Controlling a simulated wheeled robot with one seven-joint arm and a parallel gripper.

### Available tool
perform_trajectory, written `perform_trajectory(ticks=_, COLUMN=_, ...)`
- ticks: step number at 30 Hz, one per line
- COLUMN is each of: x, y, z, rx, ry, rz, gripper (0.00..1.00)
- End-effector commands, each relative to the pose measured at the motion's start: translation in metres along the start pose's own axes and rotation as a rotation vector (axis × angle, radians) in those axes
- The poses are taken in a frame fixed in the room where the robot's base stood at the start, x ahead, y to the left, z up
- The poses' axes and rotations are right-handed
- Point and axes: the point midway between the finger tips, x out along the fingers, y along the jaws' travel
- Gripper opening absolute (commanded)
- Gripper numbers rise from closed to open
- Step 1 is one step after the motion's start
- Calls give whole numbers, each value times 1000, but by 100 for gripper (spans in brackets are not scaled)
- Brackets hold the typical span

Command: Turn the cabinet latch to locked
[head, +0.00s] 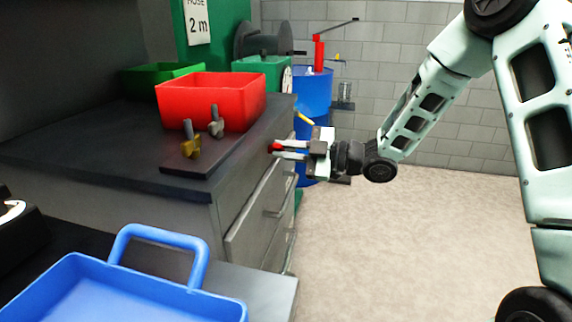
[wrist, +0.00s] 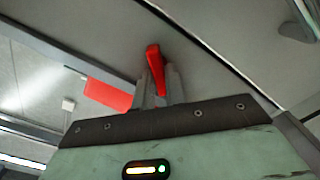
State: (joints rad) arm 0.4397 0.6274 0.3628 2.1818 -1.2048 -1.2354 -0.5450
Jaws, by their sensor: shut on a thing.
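The cabinet latch (head: 275,148) is a small red lever on the upper front of the grey cabinet (head: 237,206), near its far end. My gripper (head: 281,151) reaches it from the right, with its fingers at the cabinet front. In the wrist view the red lever (wrist: 154,62) stands between my two fingertips (wrist: 158,84), and the jaws are shut on it. The lever's tip shows past the fingers; its lower part is hidden between them. I cannot tell the latch's exact angle from the head view.
A red bin (head: 210,103), a green bin (head: 150,78) and a dark board (head: 196,160) with two wing-like pieces sit on the cabinet top. Drawer handles (head: 276,200) stick out below my gripper. A blue tray (head: 140,300) lies in front. The floor at right is clear.

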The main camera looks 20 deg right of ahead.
Motion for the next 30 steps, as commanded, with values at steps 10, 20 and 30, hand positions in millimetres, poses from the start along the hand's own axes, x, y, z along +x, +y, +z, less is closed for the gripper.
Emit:
perform_trajectory(ticks=10, x=0, y=-8, z=5, rx=-332, ry=2, rz=-1, gripper=0)
perform_trajectory(ticks=20, x=0, y=-9, z=5, rx=-600, ry=1, rz=-1, gripper=0)
perform_trajectory(ticks=30, x=0, y=-7, z=4, rx=-753, ry=0, rz=-2, gripper=0)
